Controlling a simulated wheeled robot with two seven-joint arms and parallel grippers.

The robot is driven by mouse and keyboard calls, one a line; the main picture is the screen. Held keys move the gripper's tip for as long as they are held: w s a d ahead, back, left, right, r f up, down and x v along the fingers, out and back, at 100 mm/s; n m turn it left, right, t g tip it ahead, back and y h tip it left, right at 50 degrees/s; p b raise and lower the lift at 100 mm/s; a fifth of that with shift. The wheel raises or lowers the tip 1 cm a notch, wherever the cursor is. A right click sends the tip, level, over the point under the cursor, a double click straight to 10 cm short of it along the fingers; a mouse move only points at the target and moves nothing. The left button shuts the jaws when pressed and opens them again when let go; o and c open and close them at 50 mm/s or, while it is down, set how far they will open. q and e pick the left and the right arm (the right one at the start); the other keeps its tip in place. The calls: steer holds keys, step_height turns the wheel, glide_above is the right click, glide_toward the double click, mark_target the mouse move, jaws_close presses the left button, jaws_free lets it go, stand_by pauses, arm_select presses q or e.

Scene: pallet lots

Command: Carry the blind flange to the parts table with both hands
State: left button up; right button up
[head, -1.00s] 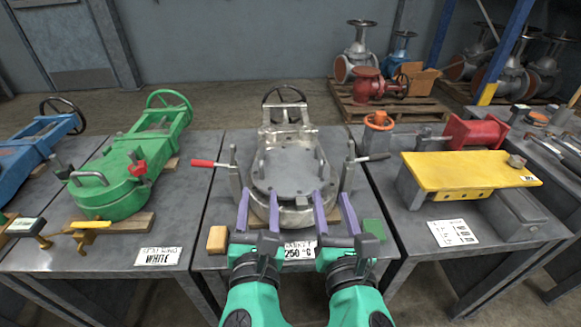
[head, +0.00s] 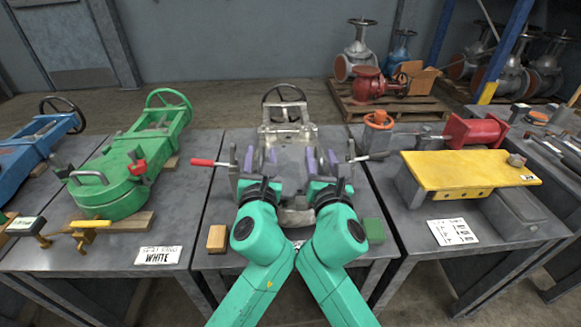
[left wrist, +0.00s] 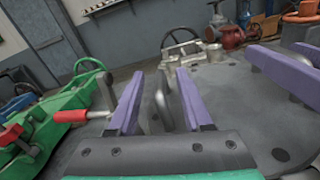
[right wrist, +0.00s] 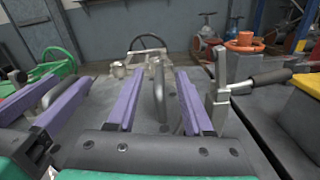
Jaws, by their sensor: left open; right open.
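The blind flange (head: 291,168), a grey round plate, lies on the valve on the middle table and is partly hidden by my arms. My left gripper (head: 256,162) is open over its left side. In the left wrist view an upright bar handle (left wrist: 162,103) stands between the open purple fingers. My right gripper (head: 321,162) is open over the right side. In the right wrist view another bar handle (right wrist: 159,92) stands between its fingers. Neither gripper is shut on a handle. I cannot tell which table is the parts table.
A red-handled clamp (head: 203,163) and a black-handled clamp (head: 375,157) flank the valve. An orange block (head: 217,239) and a green block (head: 374,230) lie at the front. A green valve (head: 110,190) is on the left table; a yellow plate (head: 465,168) is on the right one.

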arm_select(q)
jaws_close()
arm_select(e)
jaws_close()
steer(key=shift+d+f, duration=0.1)
stand_by(0.8)
